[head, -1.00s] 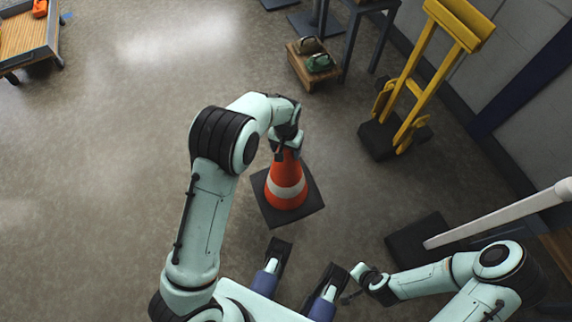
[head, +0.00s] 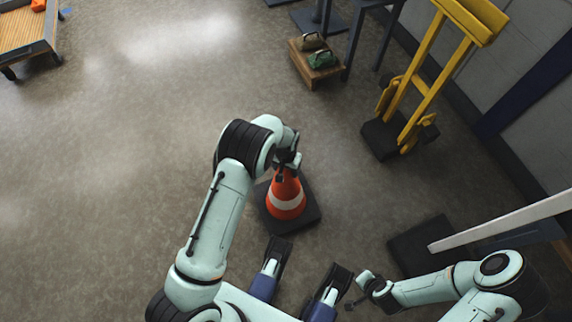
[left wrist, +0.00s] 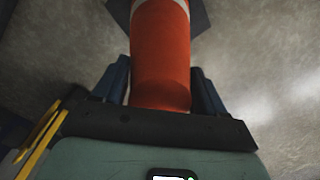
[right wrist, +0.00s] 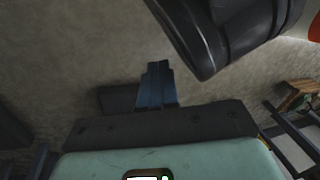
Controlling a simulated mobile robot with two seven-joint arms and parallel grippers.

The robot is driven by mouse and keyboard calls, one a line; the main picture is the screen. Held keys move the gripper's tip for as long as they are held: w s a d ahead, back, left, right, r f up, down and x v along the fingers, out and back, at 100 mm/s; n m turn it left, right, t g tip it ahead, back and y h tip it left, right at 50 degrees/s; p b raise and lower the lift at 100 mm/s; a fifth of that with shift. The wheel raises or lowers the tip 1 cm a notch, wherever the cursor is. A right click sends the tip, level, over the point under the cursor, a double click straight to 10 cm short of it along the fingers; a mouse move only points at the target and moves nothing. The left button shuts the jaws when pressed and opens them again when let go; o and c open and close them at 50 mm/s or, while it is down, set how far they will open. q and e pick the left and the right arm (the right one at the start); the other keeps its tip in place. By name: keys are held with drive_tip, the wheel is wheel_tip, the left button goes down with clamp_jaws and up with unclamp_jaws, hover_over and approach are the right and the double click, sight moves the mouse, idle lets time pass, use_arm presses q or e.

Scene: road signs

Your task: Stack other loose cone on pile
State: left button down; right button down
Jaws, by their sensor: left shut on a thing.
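An orange cone with a white band and a dark square base (head: 286,203) stands upright in front of me in the head view. I cannot tell whether its base touches the floor. My left gripper (head: 287,172) is shut on the cone's top. In the left wrist view the cone (left wrist: 161,60) runs between the two fingers (left wrist: 161,90). My right gripper (head: 355,300) is empty, low and to the right in the head view. Its fingers (right wrist: 155,85) are together in the right wrist view. No pile of cones shows clearly.
A yellow hand truck (head: 425,85) and a dark base with a white pole (head: 500,222) stand on the right. A small wooden crate (head: 316,72) is at the back. A wooden cart (head: 20,35) with an orange thing is at far left. The left floor is clear.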

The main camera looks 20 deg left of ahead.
sight(286, 187)
use_arm(q)
drive_tip(key=shift+w+f, duration=0.1)
drive_tip(key=shift+f, duration=0.95)
drive_tip(key=shift+f+b, duration=0.2)
drive_tip(key=shift+b, duration=0.15)
drive_tip(key=shift+c, duration=0.3)
unclamp_jaws()
drive_tip(key=shift+f, duration=0.1)
